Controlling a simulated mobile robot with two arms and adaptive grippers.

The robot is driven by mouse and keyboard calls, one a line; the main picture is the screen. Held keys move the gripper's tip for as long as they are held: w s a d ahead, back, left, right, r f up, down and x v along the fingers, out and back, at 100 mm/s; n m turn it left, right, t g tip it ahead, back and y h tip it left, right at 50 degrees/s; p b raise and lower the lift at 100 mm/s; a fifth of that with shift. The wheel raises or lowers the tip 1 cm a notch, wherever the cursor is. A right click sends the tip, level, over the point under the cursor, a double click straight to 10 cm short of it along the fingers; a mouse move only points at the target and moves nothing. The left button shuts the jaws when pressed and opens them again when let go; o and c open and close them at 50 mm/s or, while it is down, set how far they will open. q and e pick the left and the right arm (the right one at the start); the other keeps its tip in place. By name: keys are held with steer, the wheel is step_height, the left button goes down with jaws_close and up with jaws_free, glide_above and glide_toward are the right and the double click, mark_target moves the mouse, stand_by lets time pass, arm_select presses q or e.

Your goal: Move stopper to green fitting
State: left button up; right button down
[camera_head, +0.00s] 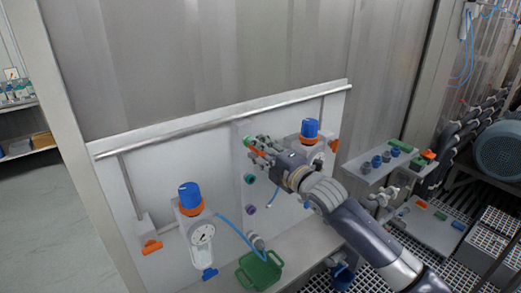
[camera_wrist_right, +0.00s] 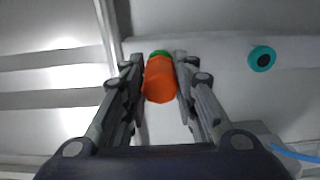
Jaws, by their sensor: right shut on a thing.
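My right gripper (camera_head: 255,147) reaches the white panel from the right, its fingers closed around an orange stopper (camera_head: 256,152). In the right wrist view the stopper (camera_wrist_right: 159,82) sits between the two fingers of the gripper (camera_wrist_right: 160,75). A green fitting (camera_wrist_right: 160,53) shows just beyond the stopper's far end, in line with it; it also shows at the fingertips in the head view (camera_head: 247,140). Whether stopper and fitting touch, I cannot tell. My left gripper is not in view.
A teal fitting (camera_wrist_right: 262,58) and a purple fitting (camera_head: 250,209) sit on the panel below. Blue-capped vessels (camera_head: 190,195) flank them. A green tray (camera_head: 262,272) stands below. A grey shelf (camera_head: 370,170) with several small parts is at right.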

steer(key=shift+w+a, duration=0.35)
steer(key=shift+w, duration=0.1)
stand_by(0.3)
steer(key=c, duration=1.2)
jaws_free()
steer(key=shift+s+d+f, duration=0.1)
steer(key=shift+s+d, duration=0.2)
steer(key=shift+s, duration=0.05)
steer(key=v, duration=1.1)
